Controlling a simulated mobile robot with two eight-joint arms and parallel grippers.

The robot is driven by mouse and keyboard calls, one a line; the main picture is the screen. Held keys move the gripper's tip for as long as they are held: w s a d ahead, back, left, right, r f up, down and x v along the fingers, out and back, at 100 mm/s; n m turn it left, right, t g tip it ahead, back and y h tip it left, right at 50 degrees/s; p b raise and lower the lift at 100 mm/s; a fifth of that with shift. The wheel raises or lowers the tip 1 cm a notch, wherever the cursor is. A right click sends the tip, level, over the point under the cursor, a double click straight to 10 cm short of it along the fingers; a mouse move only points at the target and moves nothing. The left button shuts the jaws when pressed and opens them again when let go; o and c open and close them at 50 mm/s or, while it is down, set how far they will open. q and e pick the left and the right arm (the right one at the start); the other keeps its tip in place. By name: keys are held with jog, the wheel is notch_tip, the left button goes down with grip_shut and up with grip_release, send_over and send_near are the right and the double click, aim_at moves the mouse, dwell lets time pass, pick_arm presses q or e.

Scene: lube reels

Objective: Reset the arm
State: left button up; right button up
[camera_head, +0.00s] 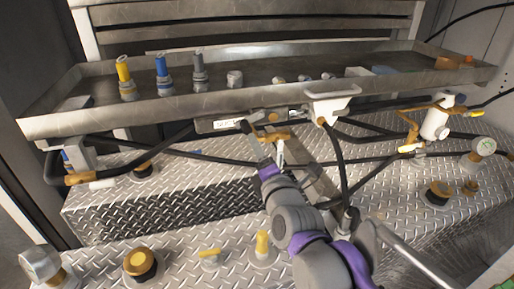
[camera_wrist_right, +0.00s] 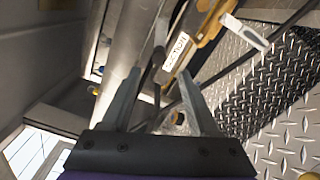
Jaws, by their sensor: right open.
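My right arm (camera_head: 295,220), grey with purple bands, reaches from the bottom of the head view toward the front of the metal tray. Its gripper (camera_head: 266,146) is just below the tray's front edge, near an orange-yellow fitting (camera_head: 272,136). In the right wrist view the gripper (camera_wrist_right: 160,84) has its two grey fingers spread apart, with nothing held between them. A yellow fitting with a white label (camera_wrist_right: 176,52) and a dark hose lie beyond the fingertips. I cannot tell whether the fingers touch them. My left gripper is not in view.
The long metal tray (camera_head: 300,97) holds yellow (camera_head: 124,72), blue (camera_head: 162,70) and grey (camera_head: 199,70) nozzles and small parts. Black hoses hang below it. A white holder (camera_head: 331,106) is close right of the gripper. The diamond-plate deck (camera_head: 190,235) carries several caps and gauges.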

jog(key=s+d+f+m+g+h+p, duration=0.1)
jog(key=s+d+f+m+g, duration=0.3)
jog(key=s+f+m, duration=0.4)
jog(key=s+d+f+m+g+h+p, duration=0.1)
jog(key=s+d+f+m+g, duration=0.3)
jog(key=s+f+m, duration=0.4)
jog(key=s+d+f+m+g+h+p, duration=0.1)
jog(key=s+d+f+m+g, duration=0.3)
jog(key=s+f+m, duration=0.4)
jog(key=shift+s+d+f+p, duration=0.25)
jog(key=shift+s+f+p, duration=0.25)
jog(key=shift+s+p, duration=0.45)
jog(key=shift+s, duration=0.1)
jog(key=shift+c, duration=0.2)
